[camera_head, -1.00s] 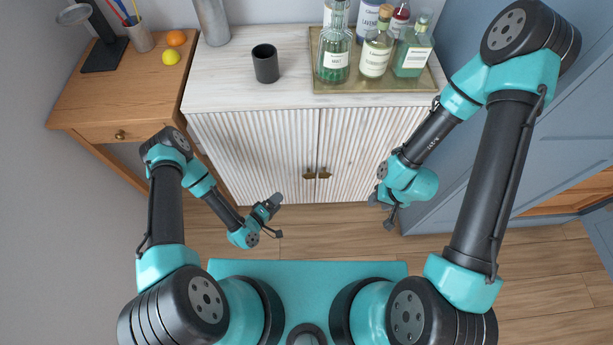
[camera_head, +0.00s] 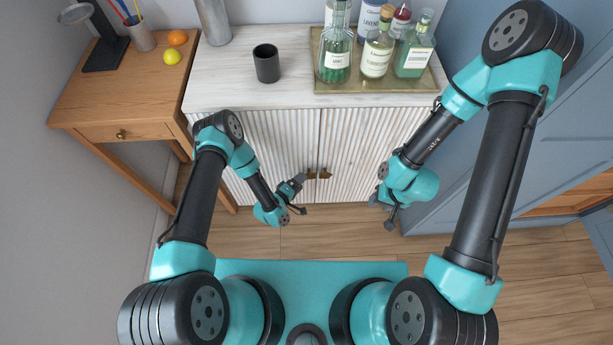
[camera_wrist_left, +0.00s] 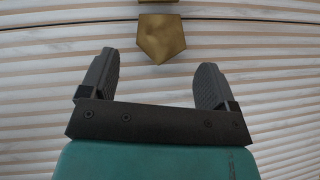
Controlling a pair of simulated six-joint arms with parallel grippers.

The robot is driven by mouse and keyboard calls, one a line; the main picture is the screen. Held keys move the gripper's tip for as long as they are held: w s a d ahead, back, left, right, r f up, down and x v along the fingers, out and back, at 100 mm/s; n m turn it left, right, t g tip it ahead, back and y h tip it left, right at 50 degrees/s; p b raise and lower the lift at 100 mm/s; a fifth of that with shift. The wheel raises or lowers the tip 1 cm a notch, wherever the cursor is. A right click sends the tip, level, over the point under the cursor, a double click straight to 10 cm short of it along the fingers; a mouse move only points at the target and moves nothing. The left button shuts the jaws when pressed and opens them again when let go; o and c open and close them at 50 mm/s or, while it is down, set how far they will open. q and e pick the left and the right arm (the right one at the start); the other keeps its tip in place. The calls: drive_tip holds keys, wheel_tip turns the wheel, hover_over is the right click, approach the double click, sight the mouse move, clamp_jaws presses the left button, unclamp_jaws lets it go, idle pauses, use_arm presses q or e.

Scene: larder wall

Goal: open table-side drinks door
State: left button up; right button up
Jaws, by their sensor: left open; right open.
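The table-side drinks door (camera_head: 282,140) is the left ribbed white door of the cabinet, beside the wooden table, and it looks shut. Its brass handle (camera_head: 311,174) is by the centre seam; it also shows in the left wrist view (camera_wrist_left: 161,40), just beyond and between the fingertips. My left gripper (camera_head: 301,183) is open and empty, close to this handle, with the fingers pointing at it. In the left wrist view (camera_wrist_left: 158,62) no finger overlaps the handle. My right gripper (camera_head: 380,208) is open, low in front of the right door's lower right part.
The right door's handle (camera_head: 325,173) sits close beside the left one. On the cabinet top are a dark cup (camera_head: 266,64) and a tray (camera_head: 375,87) of bottles. The wooden table (camera_head: 125,105) stands left. Floor in front of the cabinet is clear.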

use_arm(q)
drive_tip(key=shift+x, duration=2.3)
drive_tip(key=shift+r, duration=0.15)
drive_tip(key=c, duration=1.2)
